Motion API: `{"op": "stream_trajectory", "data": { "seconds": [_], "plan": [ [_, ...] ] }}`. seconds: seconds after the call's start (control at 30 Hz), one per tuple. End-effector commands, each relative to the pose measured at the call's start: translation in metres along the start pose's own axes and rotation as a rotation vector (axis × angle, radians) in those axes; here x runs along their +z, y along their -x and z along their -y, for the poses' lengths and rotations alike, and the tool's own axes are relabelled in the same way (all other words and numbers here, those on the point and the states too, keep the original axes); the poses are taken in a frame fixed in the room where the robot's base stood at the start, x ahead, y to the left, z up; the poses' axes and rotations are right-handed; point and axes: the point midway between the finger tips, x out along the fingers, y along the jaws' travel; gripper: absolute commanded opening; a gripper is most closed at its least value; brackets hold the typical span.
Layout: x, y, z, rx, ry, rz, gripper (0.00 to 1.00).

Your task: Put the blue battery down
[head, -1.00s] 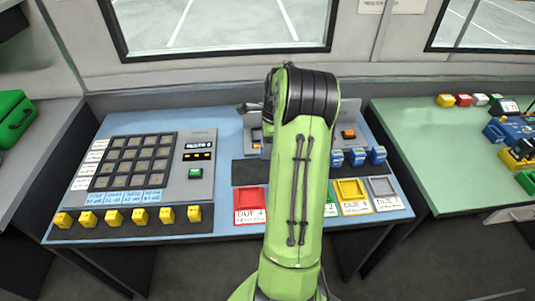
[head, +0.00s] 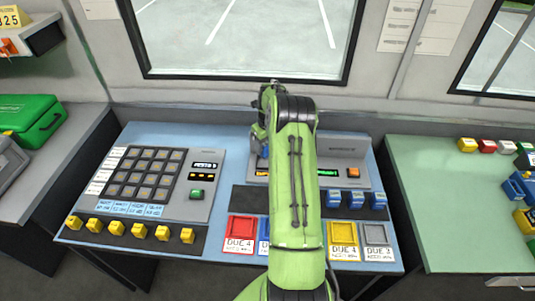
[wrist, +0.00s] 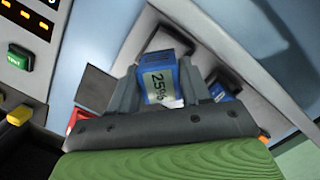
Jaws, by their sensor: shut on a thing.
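The blue battery (wrist: 158,84) shows in the wrist view with a light label reading 25%. My gripper (wrist: 160,98) is shut on it, one finger on each side. The battery is over or close to a grey console (wrist: 215,45) on the light blue bench; I cannot tell whether it touches. In the head view my green arm covers the middle of the bench and hides most of the gripper and battery. Several other blue batteries (head: 354,199) stand in a row right of my arm.
A red tray (head: 240,222) lies left of my arm, with yellow (head: 343,228) and grey (head: 376,230) trays to its right. A keypad console (head: 196,172) and several yellow blocks (head: 139,229) fill the bench's left. A green table (head: 435,220) stands right.

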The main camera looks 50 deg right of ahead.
Motion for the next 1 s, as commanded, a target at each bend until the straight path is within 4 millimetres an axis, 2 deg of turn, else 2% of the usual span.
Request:
{"op": "stream_trajectory", "data": {
  "seconds": [0.3, 0.63, 0.67, 0.7, 0.8, 1.0],
  "plan": [
    [-0.007, -0.047, 0.001, -0.001, 0.001, 0.0, 0.11],
    [-0.008, -0.051, 0.001, -0.002, 0.001, 0.002, 0.11],
    [-0.008, -0.051, 0.001, -0.002, 0.001, 0.001, 0.5],
    [-0.008, -0.05, 0.001, -0.002, 0.001, 0.001, 0.56],
    [-0.008, -0.05, 0.001, -0.002, 0.001, 0.001, 0.71],
    [-0.008, -0.05, 0.001, -0.002, 0.001, 0.001, 0.72]
  ]
}}
